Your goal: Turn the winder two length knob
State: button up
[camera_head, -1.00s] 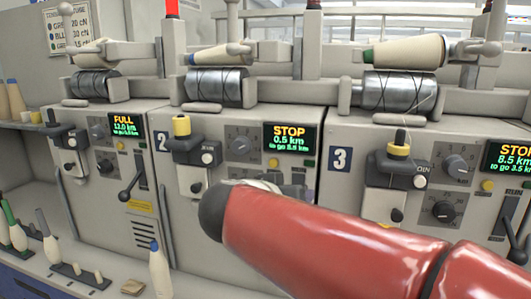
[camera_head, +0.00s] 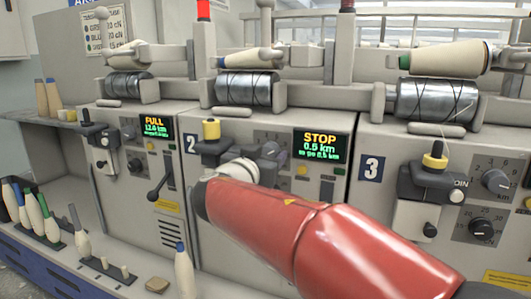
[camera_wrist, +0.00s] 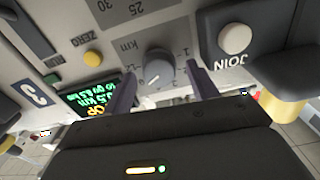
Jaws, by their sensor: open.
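Winder two's length knob (camera_wrist: 156,68) is a grey round knob with a pale pointer mark, on a dial marked km, in the middle of the wrist view. My gripper (camera_wrist: 160,74) is open, with one dark finger on each side of the knob. I cannot tell whether the fingers touch it.
Winder three's yellow-topped unit (camera_head: 434,165) stands right of my arm. Bobbins (camera_head: 40,215) stand on the lower left ledge.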

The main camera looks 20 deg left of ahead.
jog(key=shift+w, duration=0.1)
jog(key=c, duration=1)
jog(key=shift+f+b, duration=0.1)
jog(key=shift+b, duration=0.3)
jog(key=n+b, duration=0.4)
jog(key=n, duration=0.2)
jog(key=shift+n+b, duration=0.4)
jog(key=n, duration=0.4)
jog(key=shift+b, duration=0.4)
jog(key=shift+a+n, duration=0.1)
jog(key=shift+n, duration=2.4)
